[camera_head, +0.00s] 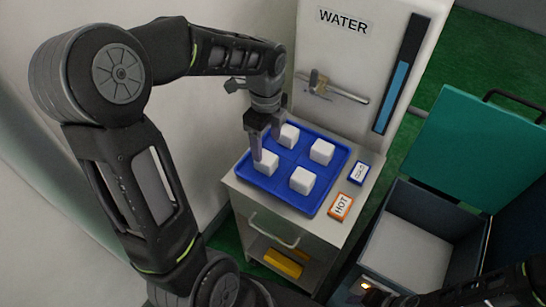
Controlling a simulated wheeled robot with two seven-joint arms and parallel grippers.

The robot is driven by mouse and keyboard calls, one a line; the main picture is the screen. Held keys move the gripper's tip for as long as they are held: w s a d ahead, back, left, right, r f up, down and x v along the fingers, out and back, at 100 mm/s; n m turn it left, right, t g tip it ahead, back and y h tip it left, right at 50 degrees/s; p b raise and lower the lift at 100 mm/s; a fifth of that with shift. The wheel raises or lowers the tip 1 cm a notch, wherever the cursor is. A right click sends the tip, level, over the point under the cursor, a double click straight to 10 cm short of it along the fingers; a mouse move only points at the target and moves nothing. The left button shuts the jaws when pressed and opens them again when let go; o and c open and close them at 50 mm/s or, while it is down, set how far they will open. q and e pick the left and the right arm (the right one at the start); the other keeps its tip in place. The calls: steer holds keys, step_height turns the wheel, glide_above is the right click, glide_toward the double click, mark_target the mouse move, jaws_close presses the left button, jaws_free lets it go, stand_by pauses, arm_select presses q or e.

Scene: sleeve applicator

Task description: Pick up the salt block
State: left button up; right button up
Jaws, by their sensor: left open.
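Several white salt blocks sit apart on a blue tray (262,185): a left one (266,165), a back one (288,137), a right one (322,152) and a front one (302,181). My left gripper (265,146) is open, pointing down over the tray's left side. One finger reaches down beside or in front of the left block, partly covering it. The other is nearer the back block. I cannot tell whether either finger touches a block. My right gripper (372,292) shows dimly at the bottom right; its jaws are unclear.
The tray rests on a small cabinet (328,222) with a handle, beside a HOT label (341,206) and a small blue-edged card (358,173). A white WATER panel (340,62) with a tap stands behind. An open dark bin (415,240) with a teal lid (470,150) is right.

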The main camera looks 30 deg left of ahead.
mark_target(266, 157)
arm_select(q)
steer(key=shift+s+r, duration=0.15)
steer(key=shift+s, duration=0.1)
steer(key=shift+w+f, duration=0.1)
steer(key=shift+f, duration=1.25)
step_height(266, 157, down, 5)
steer(key=shift+a+f+p, duration=0.15)
steer(key=shift+p, duration=0.25)
jaws_close()
